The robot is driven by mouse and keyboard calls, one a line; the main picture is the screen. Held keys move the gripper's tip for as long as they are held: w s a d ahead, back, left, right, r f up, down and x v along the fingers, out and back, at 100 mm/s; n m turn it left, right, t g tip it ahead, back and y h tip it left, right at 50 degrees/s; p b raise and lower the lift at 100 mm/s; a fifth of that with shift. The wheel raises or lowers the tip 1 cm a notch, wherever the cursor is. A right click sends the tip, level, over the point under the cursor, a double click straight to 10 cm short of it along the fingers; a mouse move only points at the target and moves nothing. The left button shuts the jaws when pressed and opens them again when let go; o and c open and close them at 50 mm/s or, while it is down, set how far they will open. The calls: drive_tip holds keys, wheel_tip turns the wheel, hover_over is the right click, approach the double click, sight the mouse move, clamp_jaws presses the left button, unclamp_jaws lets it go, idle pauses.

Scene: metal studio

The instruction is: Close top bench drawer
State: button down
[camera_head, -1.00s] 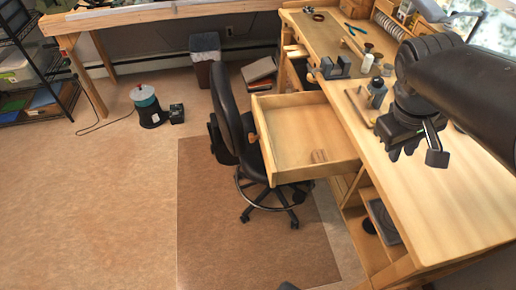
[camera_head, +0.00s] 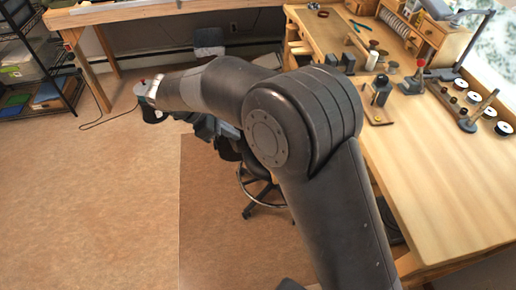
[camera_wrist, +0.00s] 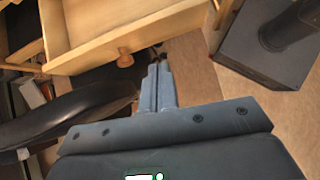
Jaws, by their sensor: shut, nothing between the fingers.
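The wooden top bench drawer shows in the wrist view, its pale front panel (camera_wrist: 90,52) running across the upper left. A round wooden knob (camera_wrist: 125,60) sits on that front. The drawer's inside is visible behind the panel, so it is open. My gripper (camera_wrist: 158,70) is shut and empty, with its fingertips just right of the knob and slightly below it in the picture. I cannot tell whether they touch the drawer. In the head view my arm hides the drawer. The wooden workbench (camera_head: 440,180) stands at the right.
The black chair (camera_wrist: 75,115) is close on the left in the wrist view; its base (camera_head: 262,195) shows below my arm in the head view. A dark grey box-like object (camera_wrist: 265,50) stands at upper right in the wrist view. Open floor (camera_head: 90,210) lies left.

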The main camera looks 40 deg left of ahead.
drive_tip(key=w+d+f+n, duration=0.1)
drive_tip(key=w+d+f, duration=0.4)
drive_tip(key=f, duration=0.4)
drive_tip(key=shift+w+f+t, duration=0.15)
drive_tip(key=shift+t, duration=0.15)
drive_tip(key=shift+d, duration=0.1)
